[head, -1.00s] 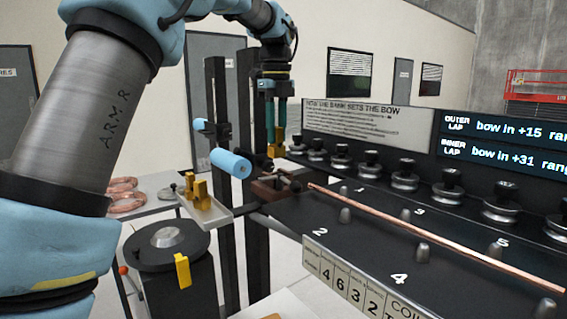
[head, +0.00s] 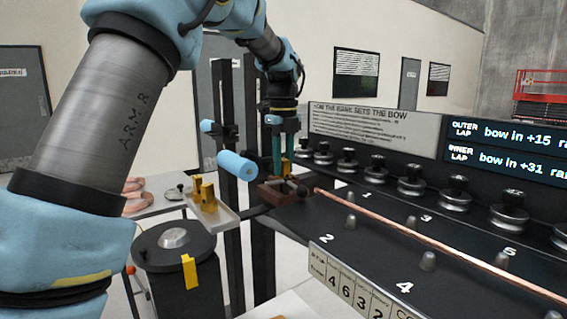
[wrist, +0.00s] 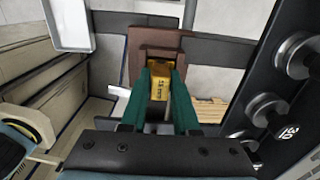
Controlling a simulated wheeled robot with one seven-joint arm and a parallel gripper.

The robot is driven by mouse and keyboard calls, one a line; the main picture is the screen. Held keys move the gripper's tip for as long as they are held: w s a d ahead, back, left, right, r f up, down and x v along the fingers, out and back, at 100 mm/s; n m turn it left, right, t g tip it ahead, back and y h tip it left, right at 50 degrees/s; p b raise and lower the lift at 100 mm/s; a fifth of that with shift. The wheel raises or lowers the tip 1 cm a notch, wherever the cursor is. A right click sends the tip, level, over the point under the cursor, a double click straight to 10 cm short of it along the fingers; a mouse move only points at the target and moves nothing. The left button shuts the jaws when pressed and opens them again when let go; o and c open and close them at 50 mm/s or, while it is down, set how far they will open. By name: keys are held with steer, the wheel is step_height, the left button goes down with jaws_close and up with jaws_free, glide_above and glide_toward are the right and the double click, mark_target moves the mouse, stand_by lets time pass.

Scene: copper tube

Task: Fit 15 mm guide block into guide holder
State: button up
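The yellow guide block (wrist: 160,86), with a "15 mm" mark on its face, is between the green fingers of my gripper (wrist: 162,98) in the wrist view. My gripper (head: 286,172) points straight down in the head view and is shut on the block. The brown guide holder (head: 268,195) is at the left end of the black bench. It also shows in the wrist view (wrist: 140,42), around and behind the block. The fingertips are down at the holder. The block's lower end is hidden, so I cannot tell how deep it sits.
A white tray (head: 222,222) with other yellow blocks (head: 204,192) stands left of the holder. A light-blue cylinder (head: 234,164) is close by on the left. A copper tube (head: 420,237) runs right from the holder, past pegs and a row of black rollers (head: 410,183).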

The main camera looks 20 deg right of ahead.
mark_target(283, 159)
steer(key=o, duration=0.4)
steer(key=shift+c, duration=0.2)
step_height(283, 159, up, 12)
steer(key=b, duration=0.1)
steer(key=a+f+n, duration=0.5)
steer(key=a, duration=0.1)
steer(key=a+f+n, duration=0.5)
steer(key=a, duration=0.2)
steer(key=a+f+n, duration=0.4)
steer(key=a+f, duration=0.2)
steer(key=shift+w+a+n, duration=0.15)
steer(key=shift+w+n, duration=0.2)
steer(key=shift+n, duration=0.05)
steer(key=s+a+f+n, duration=0.5)
steer(key=s+a+n, duration=0.1)
steer(key=a+n, duration=0.2)
steer(key=s+a+f+n+t, duration=0.1)
steer(key=s+a+f+n, duration=0.4)
steer(key=a+n, duration=0.4)
steer(key=shift+s+a+f+n+t, duration=0.2)
steer(key=shift+s+f+n+t, duration=0.15)
steer(key=shift+f, duration=0.4)
